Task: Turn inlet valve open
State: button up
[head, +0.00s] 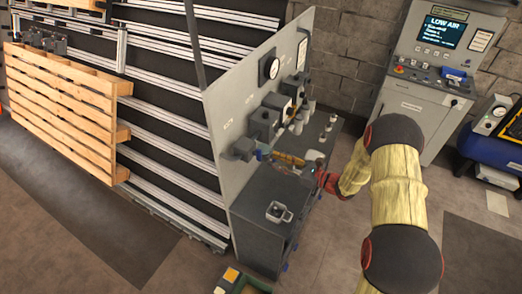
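A grey upright panel (238,100) carries a row of dark air-line units (262,124) and a round white gauge (269,69). At the row's near end are a small blue part (262,154) and an orange-yellow part (288,158); which of these is the inlet valve handle, and its setting, I cannot tell. My arm reaches in from the right. My gripper (312,168) is just right of the orange-yellow part, above the dark bench; contact is unclear. Its fingers are too small and partly hidden to show whether they are open.
A dark bench (254,222) below the panel holds a small grey cup-like container (278,212). A wooden pallet (62,105) stands at left against the rail frame. A console (425,105) shows "LOW AIR" at the back right. A blue machine (488,148) stands at far right. Floor is clear at lower left.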

aim_at(259, 160)
jog(key=p+x, duration=0.2)
jog(key=x, duration=0.5)
jog(key=shift+w+a+r, duration=0.1)
jog(key=shift+a, duration=0.35)
jog(key=c, duration=0.3)
jog(key=c, duration=0.4)
grip_shut()
